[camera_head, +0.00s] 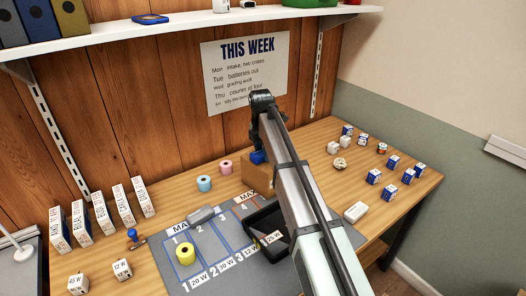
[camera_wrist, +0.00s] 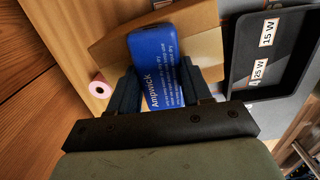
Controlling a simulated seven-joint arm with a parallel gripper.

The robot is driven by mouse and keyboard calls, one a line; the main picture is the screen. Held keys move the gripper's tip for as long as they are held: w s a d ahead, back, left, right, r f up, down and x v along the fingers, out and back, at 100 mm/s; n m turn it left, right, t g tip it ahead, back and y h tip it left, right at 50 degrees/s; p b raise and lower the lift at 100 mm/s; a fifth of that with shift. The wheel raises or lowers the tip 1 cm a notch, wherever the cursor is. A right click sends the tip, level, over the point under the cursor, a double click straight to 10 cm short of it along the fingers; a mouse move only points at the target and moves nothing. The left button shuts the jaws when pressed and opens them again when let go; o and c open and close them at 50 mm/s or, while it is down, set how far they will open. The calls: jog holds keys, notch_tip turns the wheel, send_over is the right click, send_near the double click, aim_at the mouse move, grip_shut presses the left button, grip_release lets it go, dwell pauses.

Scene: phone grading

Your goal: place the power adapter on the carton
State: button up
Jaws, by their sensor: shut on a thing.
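My gripper (camera_wrist: 160,88) is shut on a blue block lettered "Ampwick", which I take as the power adapter (camera_wrist: 158,62). Its dark fingers are on either side of it. In the head view, the blue adapter (camera_head: 258,157) shows at the top of the brown carton (camera_head: 257,177), partly hidden by my arm. The carton also shows in the wrist view (camera_wrist: 205,18), behind and around the adapter. Whether the adapter touches the carton, I cannot tell.
Pink (camera_head: 226,167), blue (camera_head: 204,183) and yellow (camera_head: 185,253) rolls stand nearby. Several small blue-and-white cubes (camera_head: 374,176) stand at the right. Upright boxes (camera_head: 100,212) line the left.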

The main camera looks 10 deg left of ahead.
aim_at(262, 152)
jog(key=shift+f, duration=0.1)
jog(key=o, duration=1.2)
jog(key=shift+c, duration=0.2)
notch_tip(262, 152, up, 12)
jog(key=shift+s+a, duration=0.2)
